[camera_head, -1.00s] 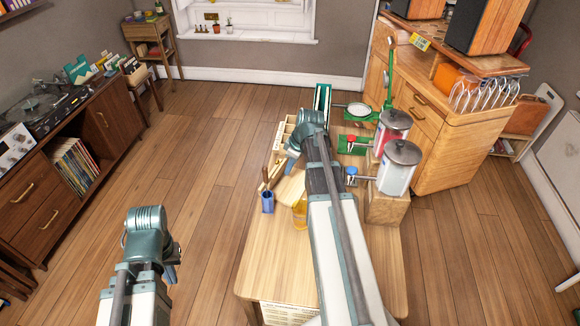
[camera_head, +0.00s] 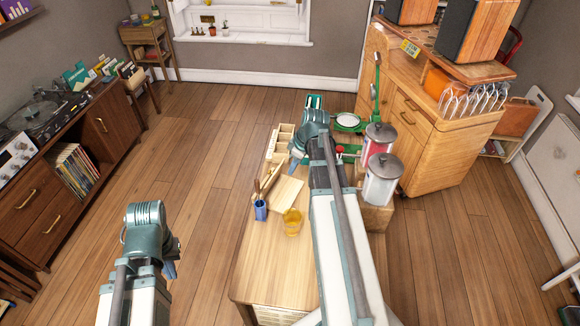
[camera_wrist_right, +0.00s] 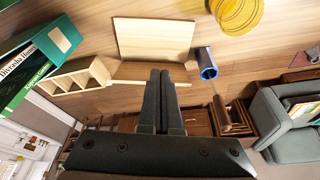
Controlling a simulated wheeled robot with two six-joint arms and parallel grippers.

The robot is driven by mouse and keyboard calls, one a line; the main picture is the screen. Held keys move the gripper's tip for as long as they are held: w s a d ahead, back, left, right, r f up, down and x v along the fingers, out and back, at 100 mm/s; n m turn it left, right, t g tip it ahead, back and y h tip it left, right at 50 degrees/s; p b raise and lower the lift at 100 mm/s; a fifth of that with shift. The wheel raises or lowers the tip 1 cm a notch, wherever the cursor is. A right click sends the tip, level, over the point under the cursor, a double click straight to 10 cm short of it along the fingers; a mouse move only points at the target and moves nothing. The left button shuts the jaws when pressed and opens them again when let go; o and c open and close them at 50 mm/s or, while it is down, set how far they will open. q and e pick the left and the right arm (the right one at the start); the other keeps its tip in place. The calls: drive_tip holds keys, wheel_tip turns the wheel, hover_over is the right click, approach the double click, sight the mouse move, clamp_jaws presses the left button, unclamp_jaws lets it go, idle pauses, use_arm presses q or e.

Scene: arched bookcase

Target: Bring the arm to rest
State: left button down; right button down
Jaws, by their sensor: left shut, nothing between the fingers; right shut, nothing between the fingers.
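My right arm reaches over the wooden table (camera_head: 262,283) in the head view, and its gripper (camera_head: 300,156) is partly hidden there by the wrist. In the right wrist view the right gripper (camera_wrist_right: 160,76) is shut, its two dark fingers together with nothing between them. It points towards a pale wooden board (camera_wrist_right: 153,38), with no clear contact. My left gripper (camera_head: 172,262) is low at the left of the head view, over the floor, away from the table. Its fingers are small and appear shut and empty.
A blue cup (camera_head: 260,211), an amber glass (camera_head: 292,222) and a compartmented wooden box (camera_head: 284,137) stand on the table near my right arm. Lidded canisters (camera_head: 382,181) stand right of it. A record cabinet (camera_head: 62,205) is at left. Open floor (camera_head: 205,150) lies between.

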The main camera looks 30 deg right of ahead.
drive_tip(key=shift+p+v, duration=0.65)
drive_tip(key=shift+v, duration=0.55)
drive_tip(key=shift+a, duration=0.15)
drive_tip(key=s+a+g+h, duration=0.1)
drive_tip(key=s+a, duration=0.3)
drive_tip(key=a, duration=0.7)
drive_tip(key=s+a+m+g+h, duration=0.1)
drive_tip(key=s+a, duration=0.3)
drive_tip(key=a, duration=0.7)
drive_tip(key=s+a+m+g+h, duration=0.1)
drive_tip(key=s+a, duration=0.4)
drive_tip(key=a, duration=0.6)
drive_tip(key=shift+f, duration=0.45)
